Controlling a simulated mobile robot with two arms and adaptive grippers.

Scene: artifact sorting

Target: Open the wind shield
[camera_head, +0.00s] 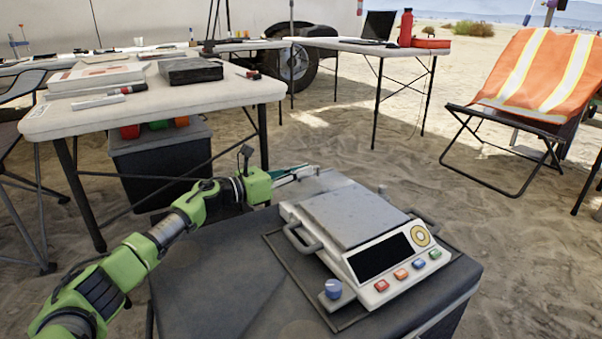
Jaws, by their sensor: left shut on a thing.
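A white and grey weighing scale (330,240) sits on a dark case top, with a dark display, a gold round dial and several coloured buttons on its front. A flat grey panel (358,215) lies over its top; I take this panel to be the wind shield, and it looks flat. My left gripper (306,172) reaches in from the left, behind the scale, with its fingers at the far edge of the grey panel. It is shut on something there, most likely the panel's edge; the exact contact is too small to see. My right gripper is not in view.
The dark case top (215,285) has free room left of the scale. A white table (150,102) with books and a black box is behind left. An orange chair (540,75) stands right on sand.

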